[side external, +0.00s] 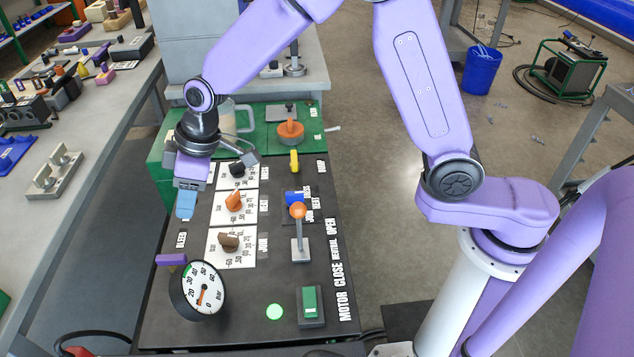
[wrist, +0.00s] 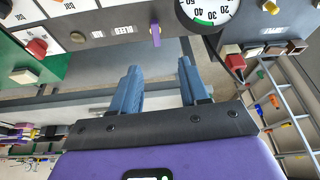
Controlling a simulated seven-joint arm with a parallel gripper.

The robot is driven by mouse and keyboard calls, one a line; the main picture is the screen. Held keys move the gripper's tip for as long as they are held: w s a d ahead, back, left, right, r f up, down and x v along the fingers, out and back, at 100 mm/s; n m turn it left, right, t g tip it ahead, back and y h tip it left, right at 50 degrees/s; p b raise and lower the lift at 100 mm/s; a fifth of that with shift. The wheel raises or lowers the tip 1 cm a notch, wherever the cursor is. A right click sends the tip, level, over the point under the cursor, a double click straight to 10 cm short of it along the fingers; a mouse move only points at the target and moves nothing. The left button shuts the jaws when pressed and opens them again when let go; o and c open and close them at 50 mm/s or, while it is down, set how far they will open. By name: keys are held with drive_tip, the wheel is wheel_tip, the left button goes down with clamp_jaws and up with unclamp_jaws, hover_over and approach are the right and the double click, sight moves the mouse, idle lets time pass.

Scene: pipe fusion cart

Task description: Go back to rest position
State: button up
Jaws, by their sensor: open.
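My gripper (wrist: 160,90) is open and empty in the wrist view, with its two blue fingers apart. In the side external view, my gripper (side external: 186,204) hangs above the left edge of the dark control panel (side external: 262,262), fingers pointing down. It is left of the orange knob (side external: 234,201) and the brown knob (side external: 228,242). No contact with the panel shows. The purple lever (side external: 171,260) is nearer the camera than the gripper; it also shows in the wrist view (wrist: 155,35).
A pressure gauge (side external: 198,290) stands at the panel's front left. An orange-topped lever (side external: 298,212) stands upright on the panel's right side. A green switch (side external: 310,303) and a lit green lamp (side external: 275,312) are at the front. A grey workbench (side external: 101,126) with parts lies left, across a gap.

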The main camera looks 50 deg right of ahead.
drive_tip(key=s+d+r+n+g+h, duration=0.1)
drive_tip(key=s+d+r, duration=0.1)
drive_tip(key=s+d, duration=1)
drive_tip(key=s+d+r+n+g+h, duration=0.1)
drive_tip(key=s+d+r+h, duration=0.1)
drive_tip(key=s+d, duration=1.1)
drive_tip(key=s, duration=0.4)
drive_tip(key=shift+s+d+r+n, duration=0.2)
drive_tip(key=shift+s+d+n, duration=0.1)
drive_tip(key=shift+s, duration=0.1)
